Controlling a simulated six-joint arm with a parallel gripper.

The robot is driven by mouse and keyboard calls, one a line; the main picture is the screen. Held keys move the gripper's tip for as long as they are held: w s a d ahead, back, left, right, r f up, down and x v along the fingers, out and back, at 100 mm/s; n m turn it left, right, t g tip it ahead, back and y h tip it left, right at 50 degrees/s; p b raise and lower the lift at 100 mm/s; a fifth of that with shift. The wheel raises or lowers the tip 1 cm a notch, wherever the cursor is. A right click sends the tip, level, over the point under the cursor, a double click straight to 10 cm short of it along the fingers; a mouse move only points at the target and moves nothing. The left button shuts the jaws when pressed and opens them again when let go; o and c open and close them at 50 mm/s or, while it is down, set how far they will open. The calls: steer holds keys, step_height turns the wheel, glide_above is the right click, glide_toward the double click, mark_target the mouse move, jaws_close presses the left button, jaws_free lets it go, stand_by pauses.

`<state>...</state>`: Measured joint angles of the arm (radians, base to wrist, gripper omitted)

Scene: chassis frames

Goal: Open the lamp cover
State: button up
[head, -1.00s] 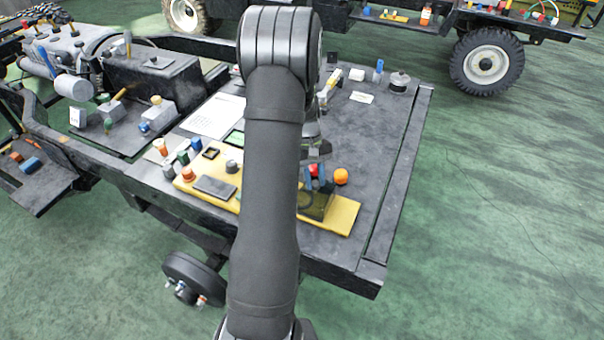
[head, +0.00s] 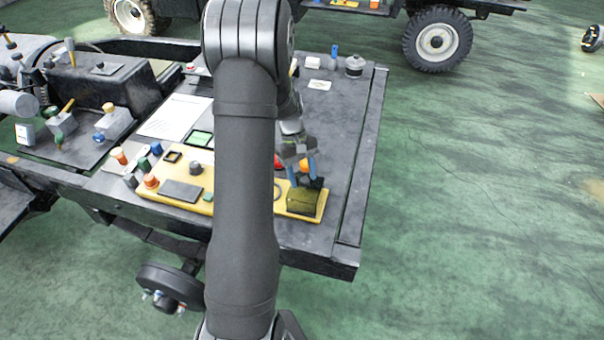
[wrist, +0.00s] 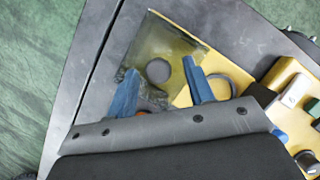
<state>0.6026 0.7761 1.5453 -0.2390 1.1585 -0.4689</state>
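The lamp cover is a see-through olive-yellow piece (head: 303,201) at the right end of the yellow panel (head: 240,196). My gripper (head: 304,182) has two blue fingers, clearly apart, pointing down at the cover's far edge. In the wrist view my gripper (wrist: 160,68) is open, with nothing seen clamped between the fingers. Whether the fingers touch the cover I cannot tell. A dark ring (wrist: 218,88) sits on the panel beside the cover.
A red knob (head: 278,161) and an orange ball (head: 303,165) stand behind the panel, partly hidden by my gripper. Several knobs and a grey pad (head: 181,191) lie along the panel's left. The dark bench top (head: 345,130) is clear to the right.

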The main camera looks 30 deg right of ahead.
steer(key=shift+r, duration=0.1)
steer(key=v, duration=1.7)
steer(key=shift+w, duration=0.1)
steer(key=x, duration=1.7)
steer(key=v, duration=1.7)
